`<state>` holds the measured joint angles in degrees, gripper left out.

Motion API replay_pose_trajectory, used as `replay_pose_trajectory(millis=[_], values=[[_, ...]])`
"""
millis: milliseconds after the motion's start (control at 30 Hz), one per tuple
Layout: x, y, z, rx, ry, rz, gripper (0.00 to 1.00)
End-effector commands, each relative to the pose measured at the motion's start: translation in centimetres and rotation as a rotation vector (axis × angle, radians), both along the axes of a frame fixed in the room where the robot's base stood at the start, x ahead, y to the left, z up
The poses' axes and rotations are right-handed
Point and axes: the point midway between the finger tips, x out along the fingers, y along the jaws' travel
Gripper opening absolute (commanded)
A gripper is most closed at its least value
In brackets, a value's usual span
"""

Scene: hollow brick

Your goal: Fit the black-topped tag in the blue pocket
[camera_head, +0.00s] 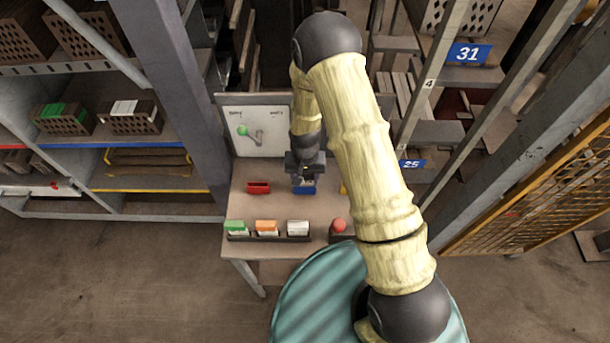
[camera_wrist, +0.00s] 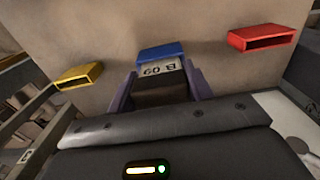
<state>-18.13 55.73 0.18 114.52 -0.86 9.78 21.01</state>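The blue pocket (camera_head: 304,190) is on the worktable, below my gripper (camera_head: 305,176) in the head view. In the wrist view the blue pocket (camera_wrist: 161,50) is straight ahead, just beyond the two purple fingers of my gripper (camera_wrist: 161,82). The tag (camera_wrist: 160,69) is between the fingers, with a pale printed face and a dark part nearer me (camera_wrist: 160,94). My gripper appears shut on it. The pale end meets the blue pocket's mouth; how far it goes in, if at all, cannot be told. In the head view the tag is too small to make out clearly.
A red pocket (camera_head: 258,187) is left and a yellow pocket (camera_head: 343,188) right of the blue one. A rack of green, orange and white tags (camera_head: 267,236) stands at the table's front, beside a red knob (camera_head: 339,225). A picture board (camera_head: 260,132) stands behind.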

Motion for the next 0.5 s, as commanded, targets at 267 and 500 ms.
replay_pose_trajectory(millis=[267, 500], values=[[0.01, 0.0, 0.02, 0.0, 0.0, 0.0, 0.76], [0.05, 0.02, 0.27, 0.0, -0.001, 0.0, 0.76]])
